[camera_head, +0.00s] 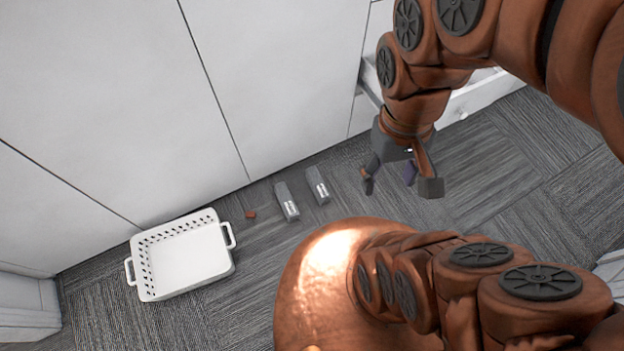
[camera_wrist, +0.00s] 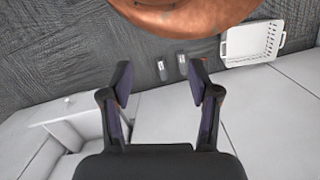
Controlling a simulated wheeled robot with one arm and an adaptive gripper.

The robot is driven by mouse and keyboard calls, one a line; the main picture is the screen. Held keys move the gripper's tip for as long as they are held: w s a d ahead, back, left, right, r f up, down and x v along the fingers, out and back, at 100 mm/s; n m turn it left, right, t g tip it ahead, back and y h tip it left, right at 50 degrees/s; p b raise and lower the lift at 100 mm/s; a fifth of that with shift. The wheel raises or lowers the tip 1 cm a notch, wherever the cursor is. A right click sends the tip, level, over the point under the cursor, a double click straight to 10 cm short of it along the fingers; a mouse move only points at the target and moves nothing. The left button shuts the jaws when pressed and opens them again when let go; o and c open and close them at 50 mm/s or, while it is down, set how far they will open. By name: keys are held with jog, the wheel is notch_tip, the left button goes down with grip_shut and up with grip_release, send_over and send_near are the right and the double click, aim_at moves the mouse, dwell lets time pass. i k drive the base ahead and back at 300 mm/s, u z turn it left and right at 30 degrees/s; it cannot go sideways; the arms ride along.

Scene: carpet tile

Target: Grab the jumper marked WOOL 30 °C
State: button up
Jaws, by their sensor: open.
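Two grey bundles with white labels lie side by side on the carpet by the cabinet fronts: a left one (camera_head: 287,201) and a right one (camera_head: 317,186). They also show small in the wrist view, one (camera_wrist: 183,66) nearer the basket and the other (camera_wrist: 162,71) beside it. The label print is too small to read, so I cannot tell which, if either, is the WOOL 30 °C jumper. My gripper (camera_head: 400,184) is open and empty, right of both bundles in the head view and apart from them. In the wrist view they appear beyond my fingertips (camera_wrist: 160,82).
A white basket (camera_head: 222,262) with handles stands on the carpet at left. A small reddish piece (camera_head: 251,214) lies between it and the bundles. White cabinet fronts (camera_head: 250,80) wall the back. An open drawer (camera_head: 490,92) juts out behind my arm. Carpet at right is clear.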

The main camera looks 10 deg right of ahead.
aim_at(318, 186)
jog(key=z, duration=2.05)
jog(key=k, duration=0.8)
jog(key=u, duration=2.15)
jog(key=i, duration=0.5)
jog(key=z, duration=0.05)
